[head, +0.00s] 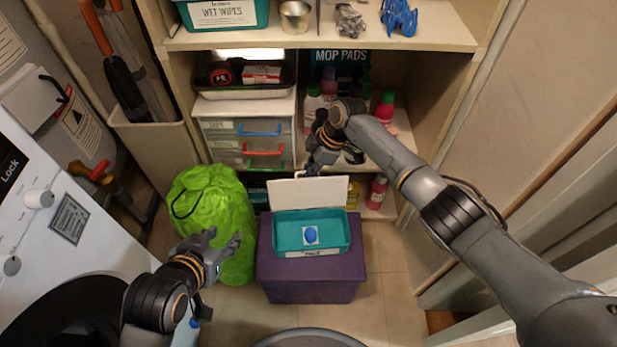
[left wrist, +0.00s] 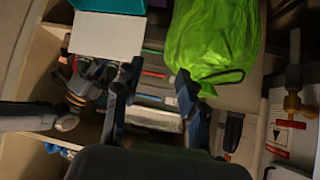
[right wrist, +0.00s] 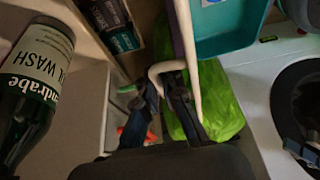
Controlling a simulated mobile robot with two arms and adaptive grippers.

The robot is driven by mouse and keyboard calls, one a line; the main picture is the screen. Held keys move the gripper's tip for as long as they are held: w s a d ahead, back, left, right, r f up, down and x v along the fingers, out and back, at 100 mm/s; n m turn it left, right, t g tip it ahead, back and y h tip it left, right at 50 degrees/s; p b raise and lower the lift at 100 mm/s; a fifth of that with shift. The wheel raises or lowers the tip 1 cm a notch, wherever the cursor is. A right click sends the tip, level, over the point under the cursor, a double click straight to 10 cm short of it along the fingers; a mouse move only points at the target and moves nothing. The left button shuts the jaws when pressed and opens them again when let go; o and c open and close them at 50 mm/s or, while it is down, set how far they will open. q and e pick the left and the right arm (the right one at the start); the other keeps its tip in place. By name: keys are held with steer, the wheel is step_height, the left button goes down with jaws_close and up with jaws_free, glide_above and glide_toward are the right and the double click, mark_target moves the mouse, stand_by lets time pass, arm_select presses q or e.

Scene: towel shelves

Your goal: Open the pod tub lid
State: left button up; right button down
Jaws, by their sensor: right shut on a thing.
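The teal pod tub (head: 337,247) sits on a purple box (head: 312,279). A blue pod on a white square (head: 311,235) shows inside it. Its white lid (head: 310,193) stands raised at the tub's back edge. My right gripper (head: 308,172) is at the lid's top edge. In the right wrist view my right gripper (right wrist: 166,92) is shut on the white lid handle (right wrist: 160,70), with the lid (right wrist: 184,50) edge-on beside it. My left gripper (head: 232,240) is open and empty, left of the tub, in front of the green bag; its spread fingers show in the left wrist view (left wrist: 155,85).
The lime green bag (head: 215,217) stands left of the purple box. Behind are shelves with a drawer unit (head: 243,142), bottles (head: 377,191) and a wet wipes bin (head: 224,14). A white washer (head: 28,230) stands at left. Floor right of the box is clear.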

arm_select(q)
steer(key=shift+w+d+r+t+h+b, duration=0.15)
steer(key=shift+w+d+r+t, duration=0.1)
steer(key=shift+w+r+t, duration=0.3)
steer(key=shift+w+d+r+t+h+b, duration=0.1)
steer(key=shift+w+d+r+t, duration=0.15)
steer(key=shift+w+r+t, duration=0.3)
steer(key=shift+w+d+r+t+h+b, duration=0.15)
steer(key=shift+w+d+r+t, duration=0.2)
steer(key=shift+w+r, duration=0.35)
arm_select(e)
steer(key=shift+w+f, duration=0.15)
steer(key=shift+w, duration=0.15)
arm_select(q)
steer(key=shift+a, duration=0.1)
arm_select(e)
steer(key=c, duration=1.7)
jaws_free()
steer(key=shift+c, duration=0.2)
steer(key=v, duration=1.2)
